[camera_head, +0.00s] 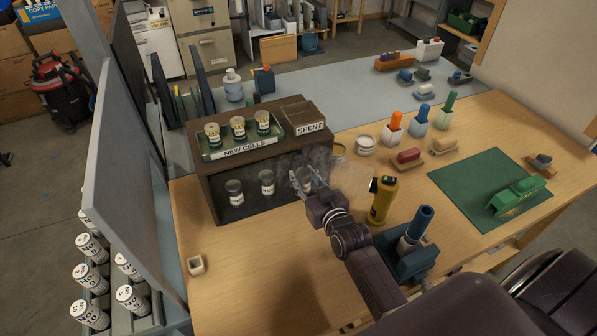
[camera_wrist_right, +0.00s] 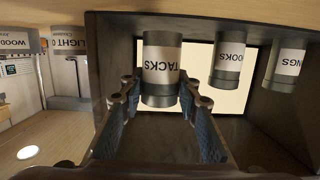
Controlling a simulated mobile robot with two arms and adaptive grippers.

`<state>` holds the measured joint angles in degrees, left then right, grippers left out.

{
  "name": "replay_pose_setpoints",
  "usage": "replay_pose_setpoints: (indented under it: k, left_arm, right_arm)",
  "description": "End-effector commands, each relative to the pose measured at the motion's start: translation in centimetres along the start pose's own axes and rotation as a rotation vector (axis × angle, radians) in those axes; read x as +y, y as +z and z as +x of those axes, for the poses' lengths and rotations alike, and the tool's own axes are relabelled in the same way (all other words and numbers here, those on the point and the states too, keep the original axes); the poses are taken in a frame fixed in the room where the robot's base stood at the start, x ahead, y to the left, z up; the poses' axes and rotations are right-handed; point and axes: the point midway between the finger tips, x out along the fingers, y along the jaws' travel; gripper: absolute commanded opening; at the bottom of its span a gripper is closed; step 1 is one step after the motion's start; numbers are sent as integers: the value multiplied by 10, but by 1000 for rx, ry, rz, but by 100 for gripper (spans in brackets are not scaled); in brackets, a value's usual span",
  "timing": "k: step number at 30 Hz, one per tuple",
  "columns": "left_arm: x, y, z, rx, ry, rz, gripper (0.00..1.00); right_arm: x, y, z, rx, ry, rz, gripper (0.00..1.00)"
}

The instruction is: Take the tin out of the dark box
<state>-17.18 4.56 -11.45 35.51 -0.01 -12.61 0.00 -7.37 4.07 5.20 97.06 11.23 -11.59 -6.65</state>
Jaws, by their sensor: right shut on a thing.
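The dark box (camera_head: 205,185) stands on the wooden bench, its open front facing me. Several labelled tins show there. The tin at the right of the row is the tacks tin (camera_head: 307,177); it is also in the right wrist view (camera_wrist_right: 161,68), label upside down. My right gripper (camera_head: 300,182) reaches into the box's right side. In the wrist view its fingers (camera_wrist_right: 160,95) are shut on the tacks tin, one on each side. A hooks tin (camera_wrist_right: 228,62) and another tin (camera_wrist_right: 287,66) stand beside it, apart. My left gripper is not in view.
A yellow flashlight (camera_head: 382,199) and blue stand (camera_head: 410,255) are right of my arm.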

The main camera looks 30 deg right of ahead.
Motion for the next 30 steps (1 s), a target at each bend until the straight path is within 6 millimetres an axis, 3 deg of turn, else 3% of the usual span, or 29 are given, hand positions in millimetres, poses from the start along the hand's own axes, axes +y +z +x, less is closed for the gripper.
replay_pose_setpoints:
  k: [12, 20, 30]
  left_arm:
    - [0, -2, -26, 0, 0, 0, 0]
    - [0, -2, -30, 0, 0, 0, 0]
    - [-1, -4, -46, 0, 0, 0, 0]
  right_arm:
    - [0, 8, -50, -1, -1, -1, 3]
    - [0, 11, -61, 1, -1, -1, 3]
    - [0, 18, -99, -2, -1, -1, 3]
